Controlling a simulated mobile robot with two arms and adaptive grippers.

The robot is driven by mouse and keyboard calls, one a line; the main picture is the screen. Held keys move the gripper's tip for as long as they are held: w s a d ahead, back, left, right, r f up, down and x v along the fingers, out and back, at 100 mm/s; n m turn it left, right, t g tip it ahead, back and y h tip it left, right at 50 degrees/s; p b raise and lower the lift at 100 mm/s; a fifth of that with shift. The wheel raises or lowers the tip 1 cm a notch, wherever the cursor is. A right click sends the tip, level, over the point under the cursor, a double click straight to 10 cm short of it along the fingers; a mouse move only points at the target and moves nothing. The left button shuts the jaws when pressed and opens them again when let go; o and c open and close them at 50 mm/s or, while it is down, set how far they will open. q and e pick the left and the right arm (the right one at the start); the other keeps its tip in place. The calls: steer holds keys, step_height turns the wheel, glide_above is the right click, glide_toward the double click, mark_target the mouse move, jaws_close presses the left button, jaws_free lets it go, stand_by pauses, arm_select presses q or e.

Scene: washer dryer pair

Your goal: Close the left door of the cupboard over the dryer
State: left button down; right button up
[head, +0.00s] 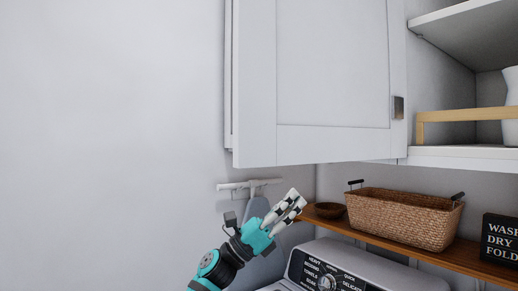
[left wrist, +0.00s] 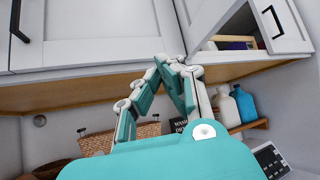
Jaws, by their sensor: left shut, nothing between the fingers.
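The cupboard's left door (head: 331,70) stands wide open in the head view. It reaches from the compartment's left edge toward me along the left wall, and a small metal fitting (head: 398,107) sits near its right edge. The open compartment (head: 445,85) shows to its right. My left gripper (head: 297,200) is below the door's bottom edge and apart from it, its fingers closed and empty. In the left wrist view its closed fingers (left wrist: 170,64) point up near the cupboard underside, where a shut door with a dark handle (left wrist: 17,20) shows. My right gripper is out of view.
A wooden shelf (head: 375,238) below the cupboard holds a wicker basket (head: 405,216), a bowl (head: 328,210) and a sign (head: 500,240). The dryer (head: 375,270) is below. A hanging rail (head: 248,184) is on the wall.

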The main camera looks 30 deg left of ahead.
mark_target(259, 149)
arm_select(q)
steer(key=s+a+r+m+g+h, duration=0.2)
steer(key=s+r+m+g, duration=0.45)
steer(key=m, duration=0.65)
steer(key=s+a+r+m+g+y, duration=0.4)
steer(key=s+a+r+m+g, duration=0.2)
steer(key=s+a+m, duration=0.35)
steer(key=shift+m, duration=0.45)
steer(key=s+p+x, duration=0.1)
steer(key=x, duration=0.3)
steer(key=s+p+x, duration=0.1)
steer(key=x, duration=0.3)
steer(key=s+f+p+x, duration=0.1)
steer(key=x, duration=0.4)
steer(key=shift+d, duration=0.35)
steer(key=shift+w, duration=0.1)
